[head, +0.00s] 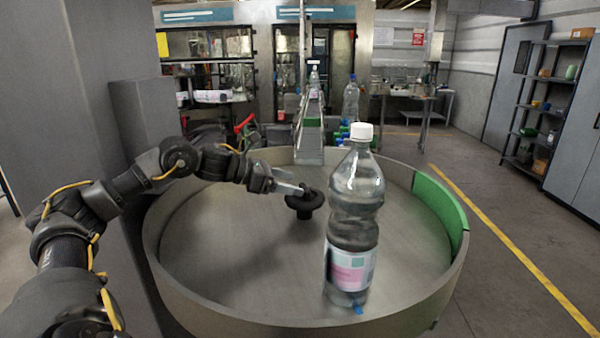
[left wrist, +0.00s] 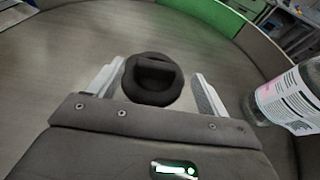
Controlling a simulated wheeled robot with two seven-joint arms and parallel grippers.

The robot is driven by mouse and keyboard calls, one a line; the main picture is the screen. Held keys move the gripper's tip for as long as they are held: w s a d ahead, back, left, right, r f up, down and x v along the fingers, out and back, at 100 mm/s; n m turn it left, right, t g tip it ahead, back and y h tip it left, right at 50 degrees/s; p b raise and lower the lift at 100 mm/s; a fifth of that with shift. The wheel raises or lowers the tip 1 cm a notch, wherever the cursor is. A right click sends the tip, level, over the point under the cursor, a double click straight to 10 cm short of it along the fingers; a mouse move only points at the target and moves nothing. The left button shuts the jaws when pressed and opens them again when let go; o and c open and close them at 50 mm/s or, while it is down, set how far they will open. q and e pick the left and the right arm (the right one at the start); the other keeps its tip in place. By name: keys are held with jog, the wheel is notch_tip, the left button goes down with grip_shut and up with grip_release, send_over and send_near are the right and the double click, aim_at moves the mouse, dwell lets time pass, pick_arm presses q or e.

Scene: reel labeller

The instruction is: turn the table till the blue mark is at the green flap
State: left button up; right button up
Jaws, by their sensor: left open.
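The round metal table (head: 220,255) has a raised rim. A black knob (head: 305,203) stands at its middle; it also shows in the left wrist view (left wrist: 152,78). My left gripper (head: 297,190) is at the knob, and in the left wrist view its open fingers (left wrist: 158,85) stand on either side of it. The green flap (head: 440,203) is part of the rim at the right; green also shows at the top of the left wrist view (left wrist: 205,14). The blue mark (head: 358,310) is on the table at the near side, by the foot of the bottle. My right gripper is not in view.
A clear bottle with a white cap (head: 354,215) stands upright on the table, right of the knob; it shows in part in the left wrist view (left wrist: 290,100). A conveyor (head: 310,135) meets the table at the back. A grey column stands at the left.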

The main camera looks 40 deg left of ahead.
aim_at(305, 187)
pick_arm(q)
jog(key=p+x, duration=0.1)
jog(key=x, duration=0.2)
jog(key=shift+w+a+f, duration=0.1)
jog(key=shift+a, duration=0.05)
jog(key=shift+w+f, duration=0.1)
jog(key=shift+f, duration=0.1)
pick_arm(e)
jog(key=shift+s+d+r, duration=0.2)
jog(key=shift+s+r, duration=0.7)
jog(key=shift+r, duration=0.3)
pick_arm(q)
jog(key=shift+d, duration=0.25)
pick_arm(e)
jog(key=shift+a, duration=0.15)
